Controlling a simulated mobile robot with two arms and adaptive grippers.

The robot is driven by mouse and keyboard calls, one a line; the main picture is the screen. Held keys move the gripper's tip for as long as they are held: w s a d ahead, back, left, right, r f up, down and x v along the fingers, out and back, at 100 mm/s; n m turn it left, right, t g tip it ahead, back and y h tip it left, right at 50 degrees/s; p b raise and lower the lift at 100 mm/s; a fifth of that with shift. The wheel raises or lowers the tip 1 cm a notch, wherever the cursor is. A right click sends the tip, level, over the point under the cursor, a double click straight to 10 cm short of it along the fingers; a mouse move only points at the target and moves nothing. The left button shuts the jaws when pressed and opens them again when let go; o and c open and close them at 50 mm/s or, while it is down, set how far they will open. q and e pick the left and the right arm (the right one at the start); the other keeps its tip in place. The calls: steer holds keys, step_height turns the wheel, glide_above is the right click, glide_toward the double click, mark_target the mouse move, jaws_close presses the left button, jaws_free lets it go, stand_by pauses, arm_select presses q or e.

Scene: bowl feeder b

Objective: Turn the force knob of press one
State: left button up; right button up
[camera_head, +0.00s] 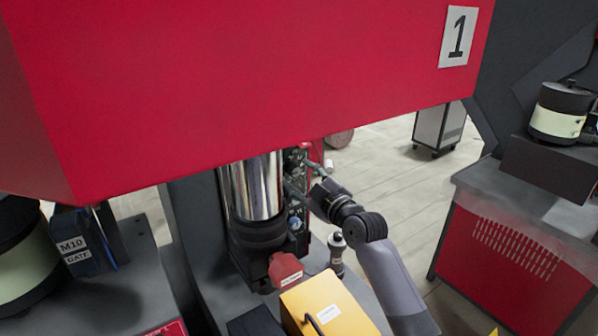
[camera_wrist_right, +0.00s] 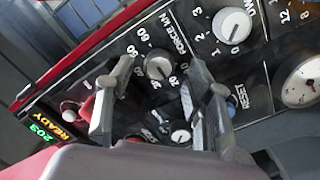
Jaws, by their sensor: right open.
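Press one is the big red machine (camera_head: 250,80) with a "1" plate (camera_head: 457,36). The force knob (camera_wrist_right: 158,67) is a small round grey-black knob in the right wrist view, beside the lettering "FORCE kN" and a ring of numbers on the dark panel (camera_wrist_right: 190,45). My right gripper (camera_wrist_right: 158,88) is open, its two fingers apart to the left and right of the knob in the picture. No contact shows, and I cannot tell how far the fingertips are from the panel. In the head view my right gripper (camera_head: 306,183) is at the panel, partly hidden. My left gripper is not in view.
Near the force knob are a larger light knob (camera_wrist_right: 232,25), a gauge (camera_wrist_right: 301,80), a small knob (camera_wrist_right: 180,136) and a lit READY display (camera_wrist_right: 60,122). In the head view a yellow box (camera_head: 325,308) stands below my right arm. Clear floor (camera_head: 400,170) lies to the right.

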steer(key=shift+x, duration=0.75)
steer(key=shift+c, duration=0.5)
jaws_close()
